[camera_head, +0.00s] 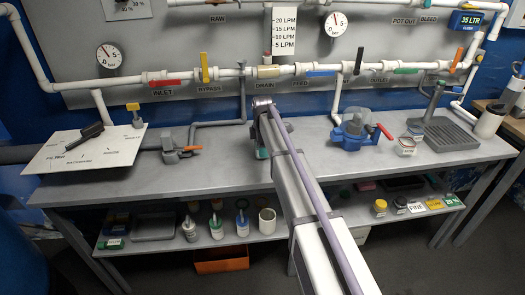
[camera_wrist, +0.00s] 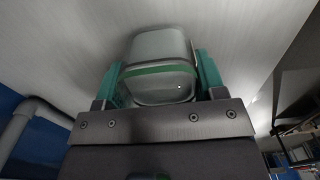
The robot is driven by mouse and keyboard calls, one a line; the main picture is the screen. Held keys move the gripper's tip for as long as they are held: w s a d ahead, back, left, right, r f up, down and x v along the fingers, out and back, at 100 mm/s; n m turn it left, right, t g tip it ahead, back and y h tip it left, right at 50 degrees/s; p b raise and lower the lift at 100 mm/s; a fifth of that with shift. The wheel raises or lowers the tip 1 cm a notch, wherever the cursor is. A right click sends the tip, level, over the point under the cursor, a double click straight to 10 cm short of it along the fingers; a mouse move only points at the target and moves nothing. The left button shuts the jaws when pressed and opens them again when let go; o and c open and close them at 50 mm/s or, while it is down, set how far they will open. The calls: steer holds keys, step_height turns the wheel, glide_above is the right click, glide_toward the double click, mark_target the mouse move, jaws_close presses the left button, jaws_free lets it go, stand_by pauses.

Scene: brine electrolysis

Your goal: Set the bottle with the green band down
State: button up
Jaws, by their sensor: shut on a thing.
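In the wrist view, my gripper (camera_wrist: 158,68) has its two teal fingers on either side of a pale grey bottle (camera_wrist: 160,93). A green band runs across this bottle, and the fingers are closed on it. A plain grey surface fills the picture behind it; I cannot tell whether the bottle touches that surface. In the head view, a bit of teal from my gripper (camera_head: 262,152) shows beside my arm, over the grey bench top (camera_head: 225,172). My arm hides the held bottle there.
A white board (camera_head: 85,158) with a black handle lies on the bench at left. A grey pipe valve (camera_head: 178,150) stands left of my arm.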

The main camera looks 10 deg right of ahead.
steer(key=shift+f+b, duration=0.3)
steer(key=o, duration=1)
steer(key=shift+r, duration=0.1)
steer(key=shift+r, duration=0.1)
step_height(320, 180, up, 12)
steer(key=r+p, duration=0.1)
steer(key=p, duration=1.2)
steer(key=s+m, duration=0.5)
steer(key=s, duration=0.6)
steer(key=s+m, duration=0.6)
steer(key=s, duration=0.6)
steer(key=s+m, duration=0.6)
steer(key=s, duration=0.6)
steer(key=shift+s+f, duration=0.2)
steer(key=shift+f, duration=0.2)
